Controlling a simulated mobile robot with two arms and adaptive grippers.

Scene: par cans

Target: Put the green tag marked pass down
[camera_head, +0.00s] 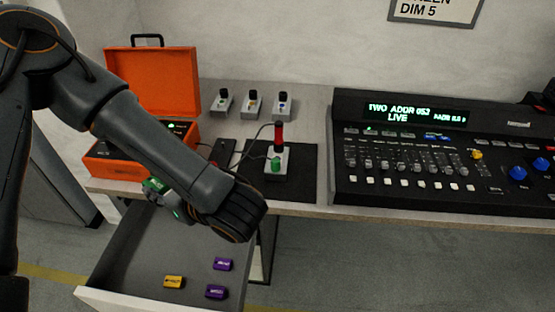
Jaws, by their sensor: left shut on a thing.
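My left arm comes in from the left and reaches across the table's front edge. My left gripper (160,194) is turned back toward the left, partly hidden behind my own arm. It is shut on a small green tag (153,185), above the back of the open drawer and close to the front of the orange case. The tag's marking is too small to read. My right gripper is not in view.
The open drawer (105,268) holds a yellow tag (173,282) and two purple tags (223,264). An open orange case (113,168), a black mat (305,160) with a red-and-green device, three small grey stands and a lighting console (430,150) occupy the table.

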